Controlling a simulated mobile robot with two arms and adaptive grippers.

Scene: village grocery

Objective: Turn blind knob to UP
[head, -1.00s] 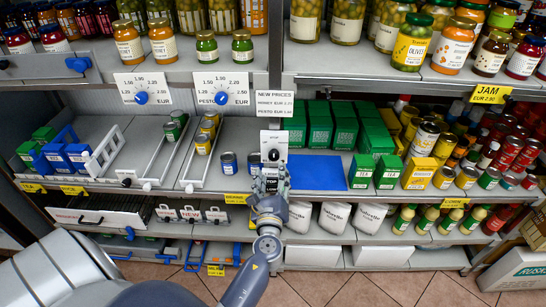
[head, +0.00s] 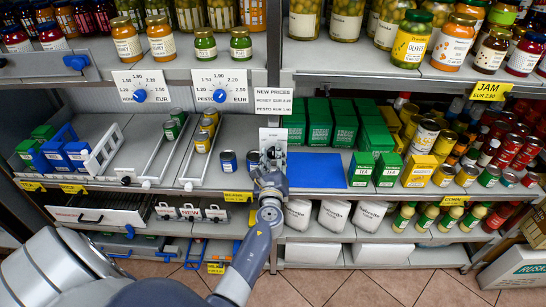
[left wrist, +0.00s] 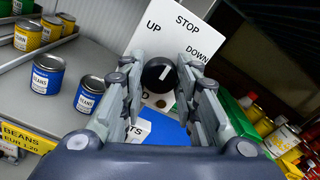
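The white blind plate (left wrist: 180,45) carries the words UP, STOP and DOWN in the left wrist view. It also shows on the shelf post in the head view (head: 272,134). The round black knob (left wrist: 157,75) sits on this plate, and its white mark appears to point toward STOP. My left gripper (left wrist: 160,92) is open, with one finger on each side of the knob. I cannot tell whether the fingers touch it. In the head view my left gripper (head: 270,168) covers the lower part of the plate. My right gripper is not in view.
Two blue cans of beans (head: 228,162) stand left of the plate. A blue mat (head: 316,170) and green boxes (head: 320,124) are on its right. Above are a blue honey knob (head: 139,96) and a pesto knob (head: 219,96). A "NEW PRICES" card (head: 273,102) hangs above the plate.

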